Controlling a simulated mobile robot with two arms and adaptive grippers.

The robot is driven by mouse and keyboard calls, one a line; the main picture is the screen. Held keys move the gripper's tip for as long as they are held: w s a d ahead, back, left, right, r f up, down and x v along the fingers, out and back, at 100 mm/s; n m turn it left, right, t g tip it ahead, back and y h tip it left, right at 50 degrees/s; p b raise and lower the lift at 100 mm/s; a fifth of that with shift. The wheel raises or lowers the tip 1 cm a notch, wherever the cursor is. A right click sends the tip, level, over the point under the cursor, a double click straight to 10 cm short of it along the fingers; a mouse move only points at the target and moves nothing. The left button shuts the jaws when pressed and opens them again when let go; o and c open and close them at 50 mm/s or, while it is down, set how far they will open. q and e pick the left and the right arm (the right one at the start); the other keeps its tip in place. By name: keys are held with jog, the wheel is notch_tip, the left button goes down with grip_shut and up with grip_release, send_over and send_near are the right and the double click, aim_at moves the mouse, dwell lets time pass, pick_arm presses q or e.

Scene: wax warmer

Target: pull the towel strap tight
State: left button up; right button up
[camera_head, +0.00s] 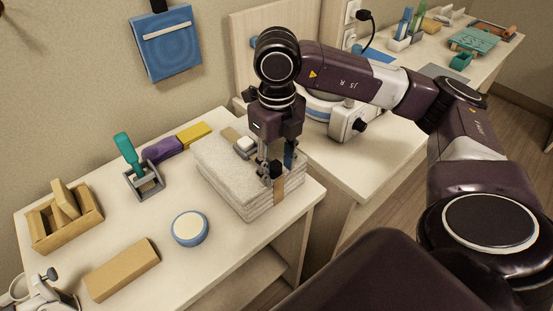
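A stack of folded white towels (222,167) lies on the pale table. A tan strap (230,135) runs over its top, with a small white buckle-like piece (245,143) on it. The strap shows again on the stack's front side (279,190). My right gripper (271,172) points down at the front top edge of the stack, over the line of the strap. Its fingers hide the strap's middle, and a blue strip (289,157) shows beside them. I cannot tell whether the fingers grip the strap. My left gripper is not in view.
Left of the towels are a purple and yellow item (163,150), a teal-handled tool in a holder (127,150), a wooden box (65,230), a tan block (121,269) and a round blue-rimmed tin (190,228). A white appliance (352,121) stands behind my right arm.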

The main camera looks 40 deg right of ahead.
aim_at(277, 166)
jog(key=shift+w+r, duration=0.1)
jog(key=shift+w, duration=0.05)
notch_tip(277, 166, up, 12)
dwell(0.6)
dwell(0.7)
